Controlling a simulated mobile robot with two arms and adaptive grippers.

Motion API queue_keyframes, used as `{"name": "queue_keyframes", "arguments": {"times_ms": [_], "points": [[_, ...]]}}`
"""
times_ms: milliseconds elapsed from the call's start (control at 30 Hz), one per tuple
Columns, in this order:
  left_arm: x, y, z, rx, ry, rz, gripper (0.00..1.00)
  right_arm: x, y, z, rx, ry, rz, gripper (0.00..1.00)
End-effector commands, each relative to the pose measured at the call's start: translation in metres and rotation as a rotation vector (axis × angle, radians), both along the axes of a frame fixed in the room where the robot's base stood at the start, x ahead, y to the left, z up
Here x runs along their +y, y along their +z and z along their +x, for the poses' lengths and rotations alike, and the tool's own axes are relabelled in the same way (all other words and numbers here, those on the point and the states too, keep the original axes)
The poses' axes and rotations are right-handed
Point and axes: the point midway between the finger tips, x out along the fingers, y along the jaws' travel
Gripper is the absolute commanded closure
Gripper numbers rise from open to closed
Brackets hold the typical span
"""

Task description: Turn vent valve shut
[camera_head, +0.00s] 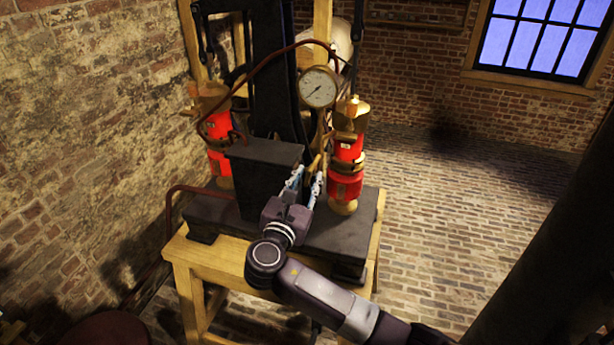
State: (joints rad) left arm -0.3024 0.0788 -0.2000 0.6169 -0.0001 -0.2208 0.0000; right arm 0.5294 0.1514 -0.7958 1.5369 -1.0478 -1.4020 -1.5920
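My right gripper (307,177) reaches in from the lower right over the dark base of the machine. Its two pale fingers are apart, with a gap between them. A small brass part (315,163), possibly the vent valve, shows just beyond the fingertips. I cannot tell whether the fingers touch it, and its lower part is hidden. A red jar with brass fittings (345,151) stands upright just right of the gripper. A second red jar (219,128) stands to the left, behind a dark box (262,178). My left gripper is not in view.
A round white gauge (318,87) sits above the gripper. A thin dark red pipe (262,66) arches over the machine. The black base (333,235) rests on a wooden stand (221,263). Brick walls are behind and left; the brick floor (455,205) at right is clear.

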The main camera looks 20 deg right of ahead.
Motion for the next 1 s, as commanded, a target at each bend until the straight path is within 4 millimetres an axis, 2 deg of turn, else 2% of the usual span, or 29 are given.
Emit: {"name": "queue_keyframes", "arguments": {"times_ms": [167,400,433,767,1000], "points": [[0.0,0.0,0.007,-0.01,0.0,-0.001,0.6,0.0,0.0,0.0,0.0,0.0,0.0,0.75],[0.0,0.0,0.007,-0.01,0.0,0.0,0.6,0.0,0.0,0.0,-0.001,0.0,0.001,0.99],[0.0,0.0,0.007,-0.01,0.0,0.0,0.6,0.0,0.0,0.0,0.0,0.0,0.0,1.0],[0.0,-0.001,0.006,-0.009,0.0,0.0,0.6,0.0,-0.001,0.0,-0.006,-0.001,0.011,1.0],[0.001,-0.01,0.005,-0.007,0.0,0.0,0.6,0.0,-0.003,-0.001,-0.059,-0.002,0.092,1.0]]}}
